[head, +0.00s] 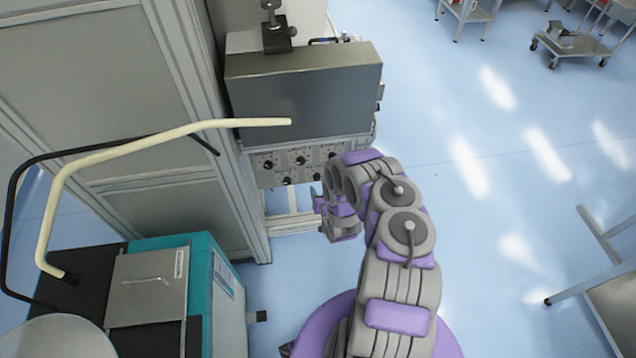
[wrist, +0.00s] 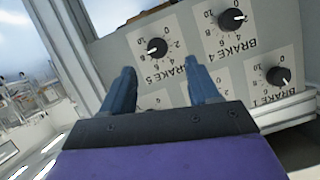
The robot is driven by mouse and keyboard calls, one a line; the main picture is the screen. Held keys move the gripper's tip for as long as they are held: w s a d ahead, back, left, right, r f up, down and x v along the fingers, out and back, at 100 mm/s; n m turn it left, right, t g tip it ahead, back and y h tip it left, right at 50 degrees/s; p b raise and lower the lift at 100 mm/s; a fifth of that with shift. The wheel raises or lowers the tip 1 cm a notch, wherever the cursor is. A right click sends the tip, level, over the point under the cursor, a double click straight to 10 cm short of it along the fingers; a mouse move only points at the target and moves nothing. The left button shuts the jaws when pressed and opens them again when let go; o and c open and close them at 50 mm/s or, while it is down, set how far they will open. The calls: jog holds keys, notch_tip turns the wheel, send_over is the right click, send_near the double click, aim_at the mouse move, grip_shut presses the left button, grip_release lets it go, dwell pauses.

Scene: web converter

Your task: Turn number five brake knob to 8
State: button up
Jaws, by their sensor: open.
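The number five brake knob (wrist: 156,47) is a round black knob on a pale plate marked BRAKE 5 in the wrist view, where the labels appear upside down. Its dial has figures from 0 to 10. A small light mark shows on the knob's left side, but I cannot read its exact setting. My gripper (wrist: 161,82) is open, its two blue fingers spread below the knob in the picture with nothing between them. In the head view my gripper (head: 318,202) is in front of the knob panel (head: 270,178), partly hidden by my arm.
The Brake 4 knob (wrist: 232,19) and Brake 1 knob (wrist: 278,76) are close by on the right in the wrist view. A grey metal box (head: 305,95) sits above the panel. A cream bent tube (head: 150,143) reaches across from the left.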

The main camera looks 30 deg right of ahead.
aim_at(317, 179)
jog(key=x, duration=0.2)
jog(key=b+x, duration=0.1)
jog(key=x, duration=0.2)
jog(key=d+x, duration=0.1)
jog(key=x, duration=0.1)
jog(key=shift+w+d+f+b, duration=0.1)
jog(key=shift+d+f+b, duration=0.1)
jog(key=shift+b, duration=0.1)
jog(key=shift+w+a+r, duration=0.1)
jog(key=shift+w+a, duration=0.15)
jog(key=shift+a, duration=0.4)
jog(key=shift+d, duration=0.5)
jog(key=c, duration=0.4)
jog(key=shift+a, duration=0.25)
jog(key=c, duration=0.6)
